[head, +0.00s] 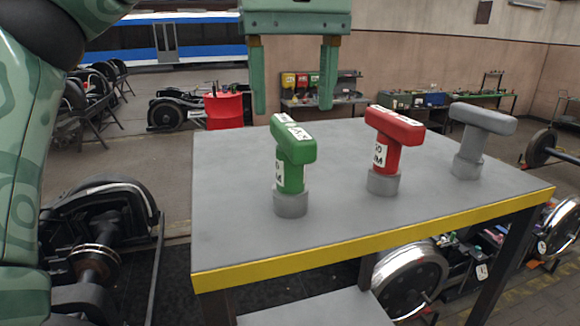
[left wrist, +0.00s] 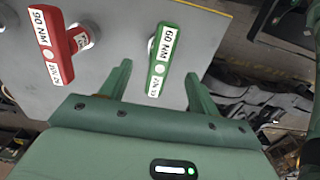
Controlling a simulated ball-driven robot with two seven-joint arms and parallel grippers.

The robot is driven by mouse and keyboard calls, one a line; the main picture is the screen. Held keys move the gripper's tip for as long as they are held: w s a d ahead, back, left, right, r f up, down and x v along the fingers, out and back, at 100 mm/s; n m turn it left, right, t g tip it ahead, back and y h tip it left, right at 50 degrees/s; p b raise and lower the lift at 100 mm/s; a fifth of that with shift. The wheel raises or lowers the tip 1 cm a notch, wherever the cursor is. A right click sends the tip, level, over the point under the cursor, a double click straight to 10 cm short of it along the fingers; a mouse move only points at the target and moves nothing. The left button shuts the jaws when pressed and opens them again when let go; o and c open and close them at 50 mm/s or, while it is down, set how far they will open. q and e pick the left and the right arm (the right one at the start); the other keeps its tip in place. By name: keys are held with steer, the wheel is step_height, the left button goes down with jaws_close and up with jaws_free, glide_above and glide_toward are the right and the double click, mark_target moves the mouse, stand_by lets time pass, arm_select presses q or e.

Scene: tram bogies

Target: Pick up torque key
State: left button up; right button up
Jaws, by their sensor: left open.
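Three T-shaped torque keys stand upright on the grey table (head: 235,210): a green one (head: 292,165) at left, a red one (head: 390,145) in the middle and a grey one (head: 474,135) at right. My left gripper (head: 292,110) is open and empty, fingers pointing down, just behind and above the green key in the head view. In the left wrist view the green key (left wrist: 160,60), labelled 60 NM, lies between the lines of the two fingers (left wrist: 157,72), untouched. The red key (left wrist: 52,48), labelled 90 NM, is left of them. My right gripper is not in view.
The table has a yellow front edge (head: 370,240) and a lower shelf (head: 320,308). Bogie wheel parts (head: 100,240) stand on the floor at left, and a wheel (head: 410,280) shows beneath at right. A red drum (head: 224,110) stands behind. The table's left part is bare.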

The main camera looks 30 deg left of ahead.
mark_target(294, 123)
arm_select(q)
steer(key=f, duration=0.2)
steer(key=w+f, duration=0.1)
steer(key=shift+w+a+f, duration=0.1)
steer(key=shift+a+f, duration=0.2)
steer(key=shift+f, duration=0.45)
steer(key=f, duration=0.1)
steer(key=s+f, duration=0.1)
steer(key=f, duration=0.1)
steer(key=shift+s+f, duration=0.1)
steer(key=shift+f, duration=0.5)
steer(key=shift+w+a+f, duration=0.1)
steer(key=shift+w, duration=0.15)
steer(key=shift+s, duration=0.1)
steer(key=c, duration=1.2)
jaws_close()
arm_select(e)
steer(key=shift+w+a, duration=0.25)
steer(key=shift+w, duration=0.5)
